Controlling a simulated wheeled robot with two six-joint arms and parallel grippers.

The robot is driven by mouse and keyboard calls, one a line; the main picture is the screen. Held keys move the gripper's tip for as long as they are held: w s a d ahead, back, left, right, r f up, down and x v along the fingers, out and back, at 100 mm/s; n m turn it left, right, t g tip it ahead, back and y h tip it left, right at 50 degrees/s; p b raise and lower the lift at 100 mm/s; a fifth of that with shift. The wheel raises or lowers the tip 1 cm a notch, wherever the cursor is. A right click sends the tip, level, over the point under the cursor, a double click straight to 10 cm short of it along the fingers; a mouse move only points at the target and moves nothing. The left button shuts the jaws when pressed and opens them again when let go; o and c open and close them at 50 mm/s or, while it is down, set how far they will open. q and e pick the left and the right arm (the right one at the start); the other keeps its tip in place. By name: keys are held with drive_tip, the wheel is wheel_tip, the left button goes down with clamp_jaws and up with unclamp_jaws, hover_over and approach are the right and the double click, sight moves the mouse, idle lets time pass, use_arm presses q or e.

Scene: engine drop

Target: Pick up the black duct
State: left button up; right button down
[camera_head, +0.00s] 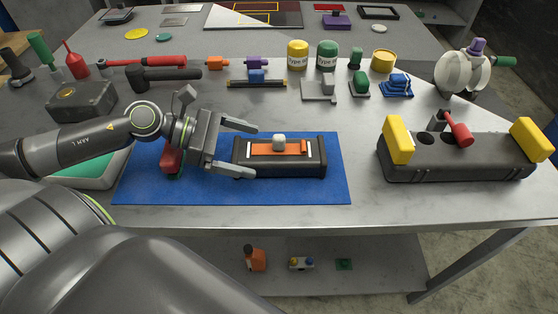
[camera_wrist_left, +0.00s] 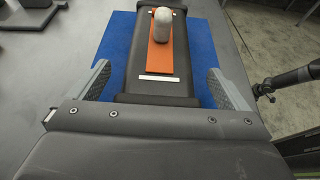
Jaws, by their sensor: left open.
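A long black part (camera_head: 318,168) lies flat on the blue mat; it is the only black piece there, and I take it to be the black duct. It carries an orange plate (camera_head: 264,149) with a white rounded knob (camera_head: 279,142) on top. My left gripper (camera_head: 254,150) comes from the left with open jaws, one finger beyond the part's left end and one in front. In the left wrist view, the part (camera_wrist_left: 150,98) lies between the spread fingers (camera_wrist_left: 158,82), with a gap visible on each side. My right gripper does not show.
A red piece (camera_head: 172,158) is on the blue mat (camera_head: 140,185), partly behind my left wrist. A dark block with yellow ends (camera_head: 455,170) stands to the right. Tools and small coloured parts line the back. The table between mat and dark block is clear.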

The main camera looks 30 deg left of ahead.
sight(252, 149)
use_arm(q)
drive_tip(key=shift+b+x, duration=0.4)
drive_tip(key=shift+x, duration=1.15)
drive_tip(key=c, duration=2)
